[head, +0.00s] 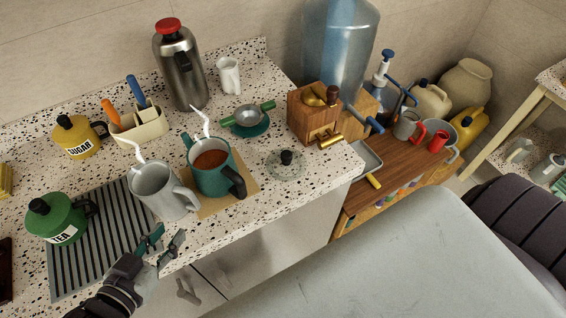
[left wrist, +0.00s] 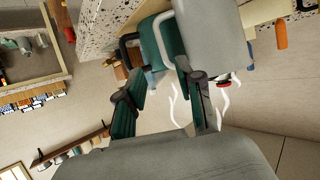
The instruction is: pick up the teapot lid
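A round, see-through-looking lid with a black knob (head: 286,158) lies flat on the speckled counter, right of the teal mug, near the front edge. I take it for the teapot lid; no teapot is clearly seen. My left gripper (head: 168,233) is open and empty at the counter's front edge, just below the grey mug and well left of the lid. In the left wrist view its two fingers (left wrist: 163,88) stand apart with nothing held between them. The lid cannot be made out in that view. My right gripper is not in view.
The grey mug (head: 153,195) and teal mug (head: 203,180) stand between my left gripper and the lid. A green tea tin (head: 52,228) is at left. A wooden grinder (head: 303,118) and a strainer (head: 248,115) stand behind the lid. Counter right of the lid is clear.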

